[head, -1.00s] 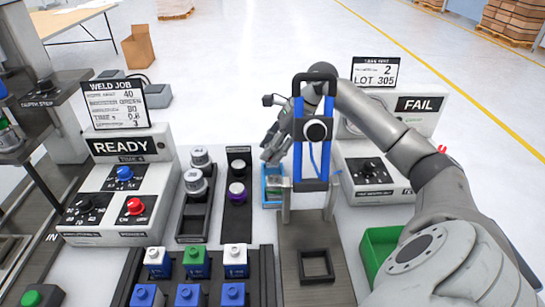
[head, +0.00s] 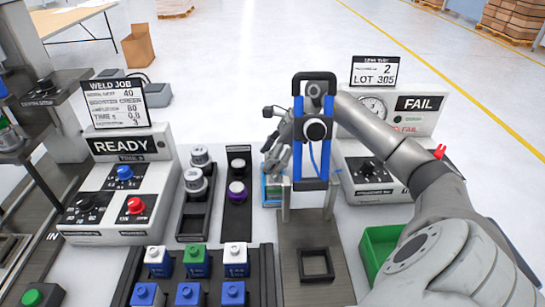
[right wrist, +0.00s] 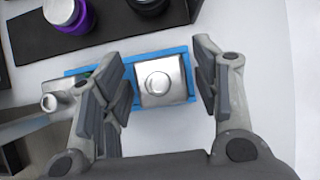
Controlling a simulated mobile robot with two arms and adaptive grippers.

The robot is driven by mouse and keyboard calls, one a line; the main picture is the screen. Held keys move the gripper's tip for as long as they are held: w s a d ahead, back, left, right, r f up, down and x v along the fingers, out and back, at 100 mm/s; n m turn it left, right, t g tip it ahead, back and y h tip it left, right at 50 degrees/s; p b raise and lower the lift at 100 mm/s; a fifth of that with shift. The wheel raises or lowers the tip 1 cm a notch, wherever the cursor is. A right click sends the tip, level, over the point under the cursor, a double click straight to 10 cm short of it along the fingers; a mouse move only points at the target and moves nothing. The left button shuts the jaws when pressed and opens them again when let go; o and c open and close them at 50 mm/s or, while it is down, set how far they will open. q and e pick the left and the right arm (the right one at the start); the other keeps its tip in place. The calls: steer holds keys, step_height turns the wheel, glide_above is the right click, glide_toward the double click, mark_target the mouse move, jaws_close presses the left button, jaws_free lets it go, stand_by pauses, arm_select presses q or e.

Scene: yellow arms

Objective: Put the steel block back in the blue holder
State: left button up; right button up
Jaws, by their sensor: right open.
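The steel block (right wrist: 160,80), a silvery square piece with a round boss on top, sits in the blue holder (right wrist: 137,60) in the right wrist view. My right gripper (right wrist: 162,92) is open, with one finger on each side of the block and visible gaps beside it. The left finger hides part of the holder, where a bit of green shows. In the head view the right gripper (head: 275,156) is above the blue holder (head: 266,200), behind the press frame, and the block is not clear there. My left gripper is not in view.
A press with blue posts (head: 298,110) stands close to my right arm. A black rack (head: 237,215) with a purple-ringed part is left of the holder. A green bin (head: 370,262) is at right, the FAIL tester (head: 375,180) behind it. Colored blocks fill a front rack.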

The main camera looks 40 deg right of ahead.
steer(key=shift+r, duration=0.2)
steer(key=b+v, duration=0.1)
steer(key=v, duration=1.1)
